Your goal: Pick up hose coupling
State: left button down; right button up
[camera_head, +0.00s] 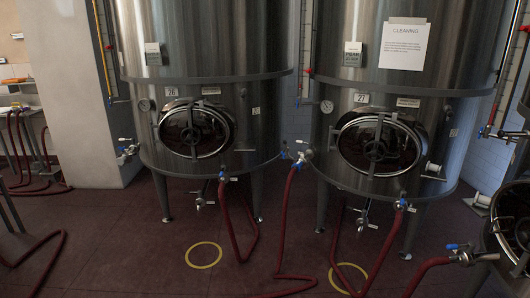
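Several dark red hoses end in metal couplings near the two steel tanks. One hose coupling with a blue-handled valve (462,254) is at the lower right, beside a round steel vessel. Another hose coupling (402,205) is under the right tank's front right. A hose (228,215) also drops from a blue fitting under the left tank. I cannot tell which coupling the task means. Neither of my grippers shows.
The left tank (210,45) and right tank (345,80) stand on legs, each with an oval hatch. Yellow rings (204,244) mark the floor, and hoses lie across it. A steel vessel (510,218) stands at the right edge.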

aim_at(296, 168)
jog(key=i+j, duration=0.1)
jog(key=i, duration=3.1)
jog(key=l+z, duration=0.05)
jog(key=l, duration=0.05)
